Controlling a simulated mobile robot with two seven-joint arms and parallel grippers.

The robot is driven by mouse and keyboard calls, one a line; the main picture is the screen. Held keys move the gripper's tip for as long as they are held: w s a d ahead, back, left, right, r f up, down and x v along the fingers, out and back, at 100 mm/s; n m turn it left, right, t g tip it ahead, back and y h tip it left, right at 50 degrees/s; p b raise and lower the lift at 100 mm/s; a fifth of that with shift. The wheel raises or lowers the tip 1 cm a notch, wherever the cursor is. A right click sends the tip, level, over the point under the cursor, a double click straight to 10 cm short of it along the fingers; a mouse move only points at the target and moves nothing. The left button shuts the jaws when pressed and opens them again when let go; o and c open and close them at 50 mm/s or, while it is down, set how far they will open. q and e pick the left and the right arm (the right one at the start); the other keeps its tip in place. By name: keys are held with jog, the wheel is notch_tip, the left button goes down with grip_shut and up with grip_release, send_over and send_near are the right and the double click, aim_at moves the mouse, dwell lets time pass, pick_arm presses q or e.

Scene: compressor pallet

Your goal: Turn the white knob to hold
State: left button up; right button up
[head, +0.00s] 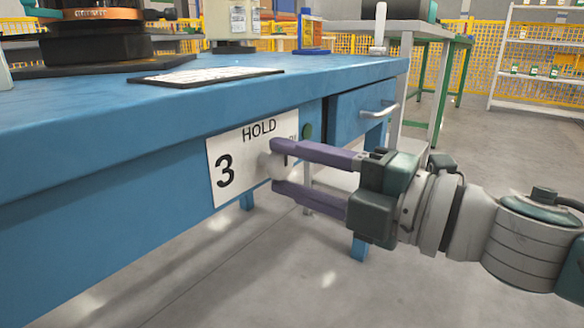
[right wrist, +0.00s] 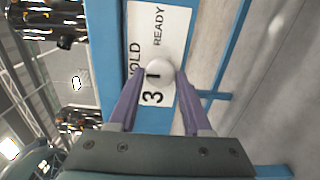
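The white knob (head: 266,163) sits on a white label plate (head: 219,182) on the blue bench's front face. The plate reads HOLD at the top and 3 at the left; READY on its right is mostly covered in the head view but shows in the right wrist view. My right gripper (head: 275,166) has its purple fingers apart, one above and one below the knob. In the right wrist view the knob (right wrist: 159,71) lies between the fingertips; I cannot tell whether they touch it. No pointer on the knob is clear. My left gripper is not in view.
The blue bench top (head: 330,72) carries a dark machine base (head: 97,45) and a flat clipboard-like sheet (head: 205,75). A green round button (head: 307,131) and a drawer handle (head: 379,110) are right of the plate. Open floor (head: 330,285) lies in front.

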jog(key=o, duration=0.3)
jog(key=p+v, duration=0.3)
jog(key=v, duration=0.7)
